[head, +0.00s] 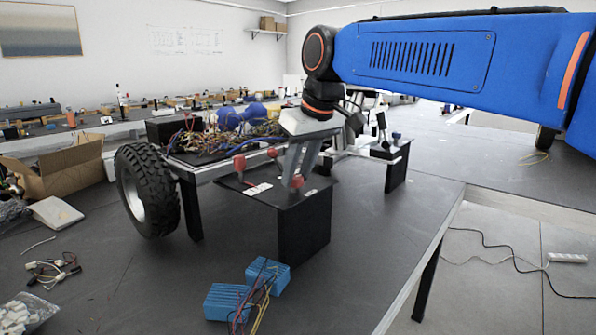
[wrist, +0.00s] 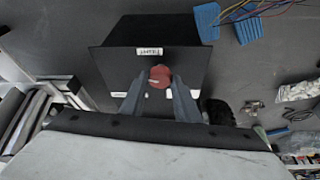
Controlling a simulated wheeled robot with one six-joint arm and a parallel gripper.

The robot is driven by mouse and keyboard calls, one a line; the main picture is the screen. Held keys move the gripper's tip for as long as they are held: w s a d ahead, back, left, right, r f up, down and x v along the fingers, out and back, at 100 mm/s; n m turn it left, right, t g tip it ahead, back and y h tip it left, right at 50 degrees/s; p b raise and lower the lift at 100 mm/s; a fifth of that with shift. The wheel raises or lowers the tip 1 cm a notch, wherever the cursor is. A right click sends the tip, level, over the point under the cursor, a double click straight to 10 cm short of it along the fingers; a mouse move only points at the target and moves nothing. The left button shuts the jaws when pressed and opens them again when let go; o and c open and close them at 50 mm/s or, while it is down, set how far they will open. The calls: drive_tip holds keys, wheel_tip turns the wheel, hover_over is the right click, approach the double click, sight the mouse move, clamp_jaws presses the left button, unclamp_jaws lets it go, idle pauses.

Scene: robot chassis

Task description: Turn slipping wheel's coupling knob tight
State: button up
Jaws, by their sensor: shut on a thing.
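A black box (head: 305,232) with a flat top stands at the front of the robot chassis on the table. A red knob (head: 297,182) is on its top near the front right, and it also shows in the wrist view (wrist: 160,76). My gripper (head: 300,170) reaches down from above, its two grey fingers shut on either side of this knob; the wrist view shows the gripper (wrist: 159,84) around it. A black tyre (head: 147,190) is at the chassis's left.
White labels (head: 257,189) lie on the box top. Blue blocks (head: 228,301) with wires lie in front of the box. A cardboard box (head: 62,166) stands at the left. Tangled wiring (head: 215,143) covers the chassis behind. The table's right front is clear up to its edge.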

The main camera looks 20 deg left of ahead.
drive_tip(key=m+h, duration=0.1)
drive_tip(key=m, duration=0.1)
drive_tip(key=m+t, duration=0.1)
drive_tip(key=m, duration=0.2)
drive_tip(key=shift+s+a+m+t+h, duration=0.2)
drive_tip(key=shift+m+t+h, duration=0.1)
drive_tip(key=shift+h, duration=0.1)
drive_tip(key=shift+a+m+h, duration=0.1)
drive_tip(key=shift+m+h, duration=0.7)
drive_tip(key=shift+m, duration=1.3)
drive_tip(key=o, duration=1)
drive_tip(key=shift+o, duration=0.2)
drive_tip(key=shift+t, duration=0.3)
drive_tip(key=a+v, duration=0.1)
drive_tip(key=v, duration=1.6)
drive_tip(key=shift+d+r, duration=0.25)
drive_tip(key=shift+d, duration=0.25)
